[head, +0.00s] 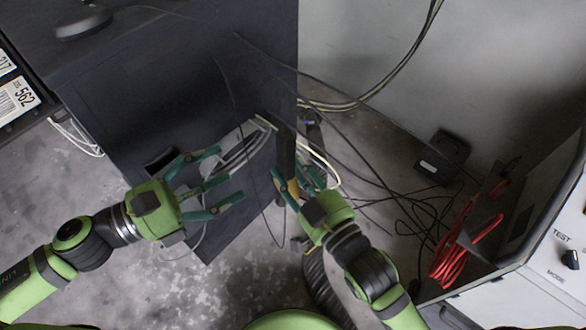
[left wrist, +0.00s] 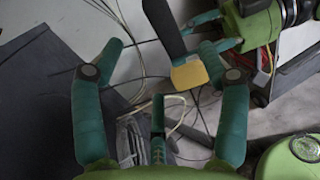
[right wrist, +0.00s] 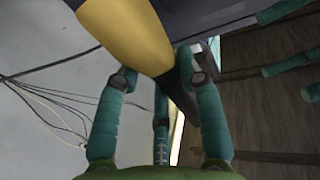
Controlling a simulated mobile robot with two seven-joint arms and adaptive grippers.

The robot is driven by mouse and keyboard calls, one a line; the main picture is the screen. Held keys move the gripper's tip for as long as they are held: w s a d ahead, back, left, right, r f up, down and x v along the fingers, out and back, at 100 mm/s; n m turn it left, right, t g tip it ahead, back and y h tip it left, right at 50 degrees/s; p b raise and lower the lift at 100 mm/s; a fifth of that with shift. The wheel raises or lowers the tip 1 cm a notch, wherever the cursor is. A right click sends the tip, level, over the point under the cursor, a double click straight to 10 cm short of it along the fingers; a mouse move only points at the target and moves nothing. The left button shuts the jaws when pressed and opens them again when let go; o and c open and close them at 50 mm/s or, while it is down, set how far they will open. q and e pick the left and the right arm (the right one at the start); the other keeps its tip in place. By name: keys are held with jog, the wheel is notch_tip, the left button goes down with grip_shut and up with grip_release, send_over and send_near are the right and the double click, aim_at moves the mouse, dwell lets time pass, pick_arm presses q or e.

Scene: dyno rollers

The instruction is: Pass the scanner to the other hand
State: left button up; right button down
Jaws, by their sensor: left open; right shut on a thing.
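The scanner is black and yellow. In the head view its dark upper part (head: 286,150) stands up from my right gripper (head: 298,182), which is shut on its yellow part. My left gripper (head: 212,185) is open and empty, a short way to the left, its fingers pointing toward the scanner. In the left wrist view the scanner's yellow end (left wrist: 188,76) is beyond the open fingers and apart from them, with my right gripper beside it. In the right wrist view the yellow body (right wrist: 130,35) lies across the fingers, which hide part of it.
A dark cabinet (head: 190,75) stands behind my left gripper. Loose black cables (head: 400,200) hang and lie behind and right of the scanner. A black box (head: 443,157), a red cable coil (head: 455,250) and a white test panel (head: 560,250) are at the right.

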pick_arm(q)
jog(key=w+a+f+n+t+y, duration=0.25)
jog(key=a+f+n, duration=0.25)
jog(key=f+n, duration=0.3)
jog(key=w+a+f+n+t+y, duration=0.25)
jog(key=a+f+n, duration=0.25)
jog(key=f+n, duration=0.3)
jog(key=s+a+f+n+g+y, duration=0.25)
jog(key=f+n, duration=0.35)
jog(key=f, duration=0.3)
jog(key=s+a+f+n+g+y, duration=0.15)
jog(key=a+f+n+y, duration=0.35)
jog(key=f, duration=0.5)
jog(key=s+a+f+n+g+y, duration=0.1)
jog(key=s+a+f+n+y, duration=0.15)
jog(key=f+n, duration=0.55)
jog(key=s+d+f+n+g, duration=0.3)
jog(key=s+f, duration=0.2)
jog(key=s, duration=0.3)
jog(key=s+d+f+n+g, duration=0.2)
jog(key=s+f, duration=0.4)
jog(key=s, duration=0.3)
jog(key=s+d+f+n+g, duration=0.3)
jog(key=s+d+f+n, duration=0.1)
jog(key=s, duration=0.4)
notch_tip(320, 180, down, 2)
jog(key=shift+s+d+f+n+g, duration=0.1)
jog(key=shift+s+d+n+g, duration=0.25)
jog(key=shift+n, duration=0.25)
